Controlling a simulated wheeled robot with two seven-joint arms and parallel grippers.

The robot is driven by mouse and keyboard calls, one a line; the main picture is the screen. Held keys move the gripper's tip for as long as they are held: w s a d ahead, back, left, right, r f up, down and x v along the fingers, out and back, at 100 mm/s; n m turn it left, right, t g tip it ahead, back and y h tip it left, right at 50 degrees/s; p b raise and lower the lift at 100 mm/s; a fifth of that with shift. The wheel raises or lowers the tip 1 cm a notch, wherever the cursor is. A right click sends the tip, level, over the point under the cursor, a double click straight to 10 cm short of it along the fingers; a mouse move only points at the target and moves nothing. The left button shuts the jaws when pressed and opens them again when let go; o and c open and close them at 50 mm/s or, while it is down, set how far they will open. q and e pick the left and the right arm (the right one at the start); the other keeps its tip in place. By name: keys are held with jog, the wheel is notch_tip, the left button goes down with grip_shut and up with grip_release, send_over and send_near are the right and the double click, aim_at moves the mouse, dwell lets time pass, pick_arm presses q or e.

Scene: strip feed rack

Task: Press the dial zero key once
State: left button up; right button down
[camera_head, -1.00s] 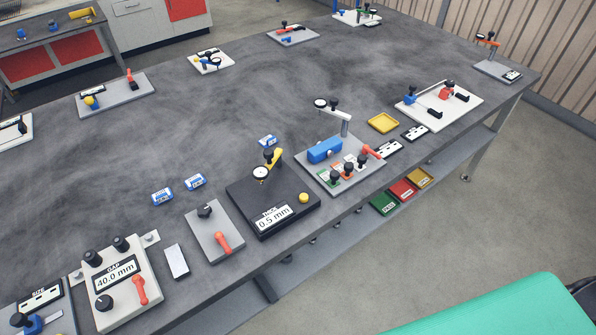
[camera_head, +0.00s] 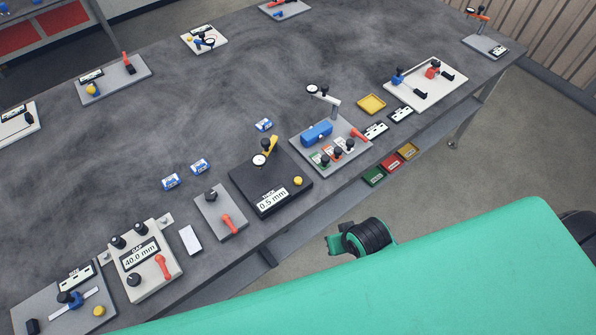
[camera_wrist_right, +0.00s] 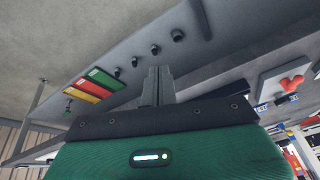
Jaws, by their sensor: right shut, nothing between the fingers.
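A black block (camera_head: 265,205) labelled 0.5 mm stands near the table's front edge. It carries a round dial (camera_head: 259,160) with a yellow lever and, at its right corner, a round yellow key (camera_head: 298,181). Nothing touches the key. In the right wrist view my right gripper (camera_wrist_right: 157,72) is shut and empty, in front of the table's front side. In the head view my green arm fills the lower right, with a black, ringed part off the table edge. The right fingertips do not show clearly there. My left gripper is not in view.
Left of the block are a grey plate (camera_head: 213,224) with a red lever and the 40.0 mm block (camera_head: 155,283). Coloured bins (camera_head: 391,164) sit below the table edge. The table's middle is mostly clear.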

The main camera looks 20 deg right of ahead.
jog(key=w+a+r+m+t+y+p, duration=0.2)
jog(key=w+a+r+m, duration=0.2)
jog(key=w+r+m, duration=0.45)
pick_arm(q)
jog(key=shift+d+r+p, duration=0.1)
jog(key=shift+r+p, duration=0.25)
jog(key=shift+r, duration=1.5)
pick_arm(e)
jog(key=w+r+m+t+y, duration=0.1)
jog(key=w+r+m, duration=0.1)
jog(key=w+m, duration=1)
jog(key=shift+w+d+t+y, duration=0.15)
jog(key=shift+w+t+y, duration=0.25)
jog(key=shift+w, duration=0.55)
